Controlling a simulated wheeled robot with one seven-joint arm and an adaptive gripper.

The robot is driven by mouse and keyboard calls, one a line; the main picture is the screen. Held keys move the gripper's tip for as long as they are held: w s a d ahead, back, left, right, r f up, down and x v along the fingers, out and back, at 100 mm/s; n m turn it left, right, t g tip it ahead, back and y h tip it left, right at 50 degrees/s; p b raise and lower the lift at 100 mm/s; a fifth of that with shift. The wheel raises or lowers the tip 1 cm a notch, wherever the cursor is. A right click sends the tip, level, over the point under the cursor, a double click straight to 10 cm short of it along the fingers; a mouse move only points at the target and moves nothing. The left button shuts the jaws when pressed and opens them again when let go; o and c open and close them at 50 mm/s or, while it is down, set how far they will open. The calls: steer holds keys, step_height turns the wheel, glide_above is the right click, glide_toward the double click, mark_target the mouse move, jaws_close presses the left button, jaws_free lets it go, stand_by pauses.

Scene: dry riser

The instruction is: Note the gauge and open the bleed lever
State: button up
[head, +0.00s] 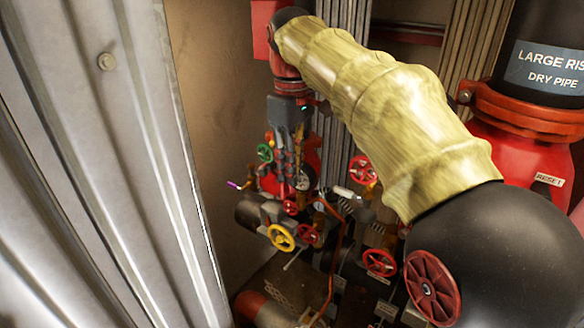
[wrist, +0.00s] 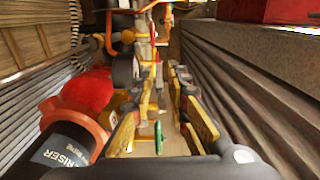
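A small round gauge (head: 304,179) with a pale dial sits among the pipework in the head view, just right of my gripper (head: 287,188). Its reading is too small to make out. A purple-tipped lever (head: 237,185) sticks out at the left of the pipework, and a white-tipped lever (head: 345,192) at the right. I cannot tell which is the bleed lever. My gripper points down at the pipework. In the wrist view my gripper (wrist: 162,78) has its two fingers apart with a gap between them. A green part (wrist: 158,137) shows between the fingers, lower down; I cannot tell its distance.
Handwheels crowd the pipework: green (head: 265,152), yellow (head: 281,237) and several red ones (head: 380,262). A large dry riser pipe (head: 548,70) with a red flange stands at the right. A ribbed metal panel (head: 100,170) closes the left side. Room around the gripper is narrow.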

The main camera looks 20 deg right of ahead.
steer(key=shift+w, duration=0.1)
jaws_close()
steer(key=t+y+b, duration=0.1)
steer(key=b, duration=0.2)
steer(key=shift+f, duration=0.4)
steer(key=t+y+b, duration=0.1)
steer(key=t+b, duration=0.1)
steer(key=b, duration=0.2)
steer(key=shift+w+a+f, duration=0.1)
steer(key=shift+w, duration=0.1)
steer(key=shift+t+y+b, duration=0.3)
steer(key=shift+b, duration=0.05)
steer(key=shift+a, duration=0.1)
steer(key=shift+w+r, duration=0.1)
steer(key=shift+r, duration=0.1)
steer(key=shift+o, duration=1.5)
jaws_free()
